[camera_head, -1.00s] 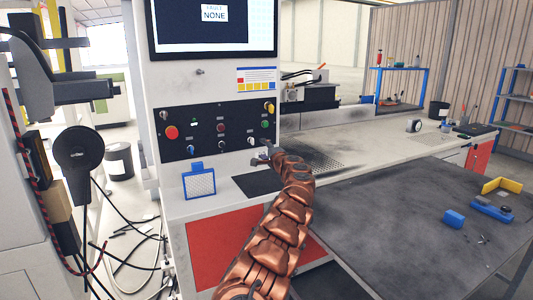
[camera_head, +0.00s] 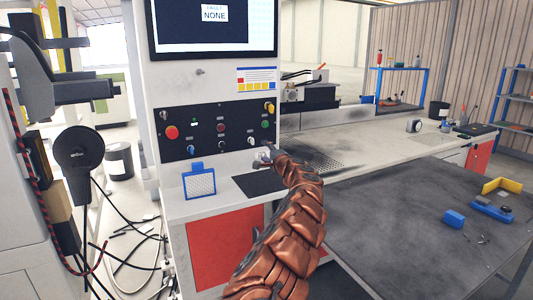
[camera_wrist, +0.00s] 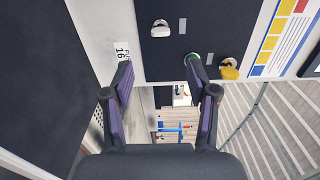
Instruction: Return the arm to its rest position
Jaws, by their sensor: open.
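My arm (camera_head: 287,225), in copper-coloured segments, reaches up from the bottom of the head view toward the machine's control panel (camera_head: 216,131). My gripper (camera_head: 265,157) is small there, just below the panel's lower right corner and above the dark pad. In the wrist view my gripper (camera_wrist: 164,92) shows two dark fingers spread apart with nothing between them. The panel (camera_wrist: 188,45) lies ahead of the fingertips, with a white switch knob (camera_wrist: 160,29), a green button (camera_wrist: 193,57) and a yellow knob (camera_wrist: 229,70). No contact with the panel is visible.
A screen (camera_head: 212,27) showing "NONE" is above the panel. A blue-framed mesh piece (camera_head: 199,182) stands on the ledge. A dark table (camera_head: 410,225) with blue and yellow parts lies to the right. Cables hang at the left near a black round device (camera_head: 79,155).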

